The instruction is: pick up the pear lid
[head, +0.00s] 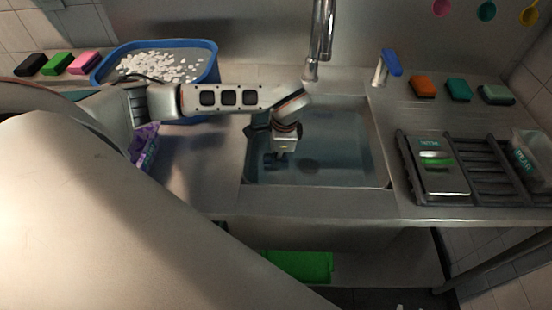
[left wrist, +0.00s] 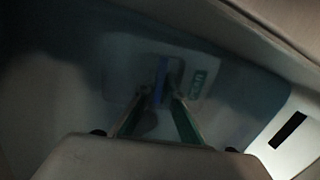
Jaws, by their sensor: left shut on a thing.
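My left gripper (head: 277,160) reaches down into the water of the sink (head: 340,130). In the left wrist view its two fingers (left wrist: 158,98) close around an upright blue handle (left wrist: 161,80) on a pale flat lid (left wrist: 122,75). A teal label (left wrist: 198,83) sits beside the handle; its writing is too blurred to read surely. In the head view the lid is mostly hidden by the gripper and dim water. A clear container marked PEAR (head: 527,158) stands on the rack at the far right. My right gripper is not in view.
A dark rack (head: 500,172) right of the sink holds a grey flat piece with a green bar (head: 445,180). The faucet (head: 322,45) hangs over the sink's back edge. A blue basin (head: 213,75) of white pieces stands left. Sponges (head: 458,89) line the back right.

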